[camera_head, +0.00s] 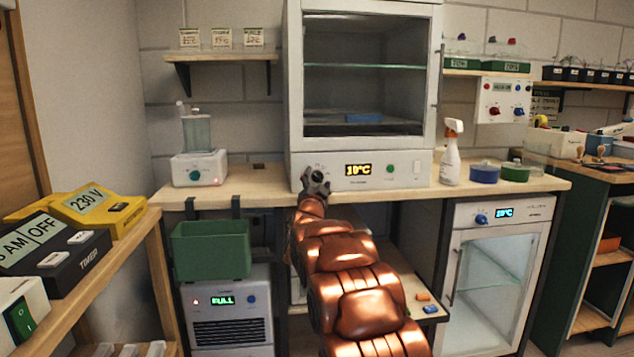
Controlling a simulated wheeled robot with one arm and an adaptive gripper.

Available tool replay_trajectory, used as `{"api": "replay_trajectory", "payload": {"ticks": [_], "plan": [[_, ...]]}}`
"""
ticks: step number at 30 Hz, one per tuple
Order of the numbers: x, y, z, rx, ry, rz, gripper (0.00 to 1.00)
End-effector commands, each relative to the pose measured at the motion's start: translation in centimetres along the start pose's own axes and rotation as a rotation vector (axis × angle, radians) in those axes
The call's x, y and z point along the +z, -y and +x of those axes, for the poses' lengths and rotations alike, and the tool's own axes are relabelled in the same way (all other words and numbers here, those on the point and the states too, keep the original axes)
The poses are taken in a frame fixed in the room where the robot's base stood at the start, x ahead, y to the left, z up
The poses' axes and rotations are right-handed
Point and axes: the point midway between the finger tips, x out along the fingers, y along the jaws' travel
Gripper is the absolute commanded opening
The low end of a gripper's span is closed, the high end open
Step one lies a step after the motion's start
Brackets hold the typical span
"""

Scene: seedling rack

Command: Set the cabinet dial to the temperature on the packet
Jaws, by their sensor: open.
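The large white cabinet (293,100) with a glass front stands on the bench, and its display (358,170) appears to read 10°C. Right of the display are a green button (390,169) and a pale button. My gripper (316,181) is open at the left end of its control panel and covers part of it. No dial shows clearly there, and contact cannot be told. A smaller cabinet (455,270) under the bench has a blue dial (481,218) and a lit display. Several small packets (221,38) stand on the upper left shelf, their print too small to read surely.
A spray bottle (452,152), a blue tub (484,173) and a green tub (515,172) stand right of the large cabinet. A white device (199,167) stands left. A green bin (211,250) hangs below the bench edge. A wooden shelf (120,250) crowds the left.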

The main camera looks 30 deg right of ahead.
Motion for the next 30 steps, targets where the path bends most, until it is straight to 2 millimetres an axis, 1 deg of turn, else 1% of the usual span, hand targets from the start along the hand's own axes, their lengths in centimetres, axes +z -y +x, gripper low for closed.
{"api": "replay_trajectory", "payload": {"ticks": [8, 24, 30], "plan": [[-0.2, 0.2, -2.1, -0.001, -0.002, 0.001, 0.63], [0.1, 0.0, -8.5, 0.000, 0.001, -0.001, 0.63], [0.0, 0.0, -10.6, 0.000, 0.002, 0.000, 0.63]]}}
